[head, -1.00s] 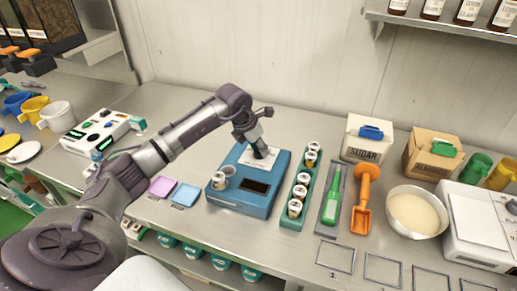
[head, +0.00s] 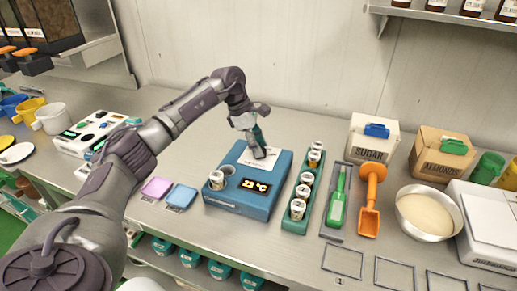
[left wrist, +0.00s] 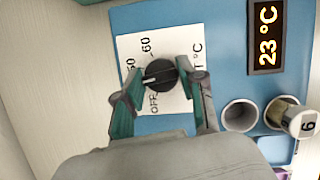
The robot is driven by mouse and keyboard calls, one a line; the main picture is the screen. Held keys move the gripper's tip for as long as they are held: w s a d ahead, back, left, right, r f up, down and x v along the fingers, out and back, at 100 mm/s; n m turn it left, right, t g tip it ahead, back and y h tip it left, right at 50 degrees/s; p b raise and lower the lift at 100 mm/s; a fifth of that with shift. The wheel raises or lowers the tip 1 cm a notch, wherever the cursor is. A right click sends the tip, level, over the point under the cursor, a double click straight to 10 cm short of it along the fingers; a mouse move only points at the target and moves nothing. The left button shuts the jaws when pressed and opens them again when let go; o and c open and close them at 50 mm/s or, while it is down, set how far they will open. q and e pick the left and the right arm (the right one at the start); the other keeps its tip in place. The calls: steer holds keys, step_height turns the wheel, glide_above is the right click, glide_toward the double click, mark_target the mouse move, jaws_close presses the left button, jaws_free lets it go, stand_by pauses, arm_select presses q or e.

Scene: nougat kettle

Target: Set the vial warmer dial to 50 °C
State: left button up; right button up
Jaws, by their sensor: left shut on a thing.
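The blue vial warmer (head: 240,205) stands on the bench, its display (head: 256,186) lit. In the left wrist view the display (left wrist: 267,35) reads 23 °C. My left gripper (head: 258,150) reaches down over the warmer's white dial plate. In the left wrist view its fingers (left wrist: 161,100) are shut on the black dial (left wrist: 160,76), one on each side. The dial's white mark points left, between OFF and a partly hidden label ending in 0; 60 lies further round. A capped vial (head: 217,180) sits in one well; the well beside it is empty. My right gripper is out of view.
A green rack of vials (head: 299,203) stands close right of the warmer. A green tool (head: 338,200), an orange scoop (head: 369,205) and a white bowl (head: 427,210) are further right. Pink and blue pads (head: 181,196) lie to the left.

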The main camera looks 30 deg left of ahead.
arm_select(q)
steer(key=m+g, duration=0.1)
steer(key=m, duration=0.2)
steer(key=m+g+b, duration=0.1)
steer(key=m, duration=0.1)
steer(key=shift+w+m+h+b, duration=0.2)
steer(key=shift+m+h+b, duration=0.1)
steer(key=shift+m, duration=0.1)
steer(key=shift+r, duration=0.1)
stand_by(0.3)
steer(key=o, duration=1.1)
steer(key=shift+o, duration=0.2)
steer(key=v, duration=1.2)
steer(key=shift+w, duration=0.15)
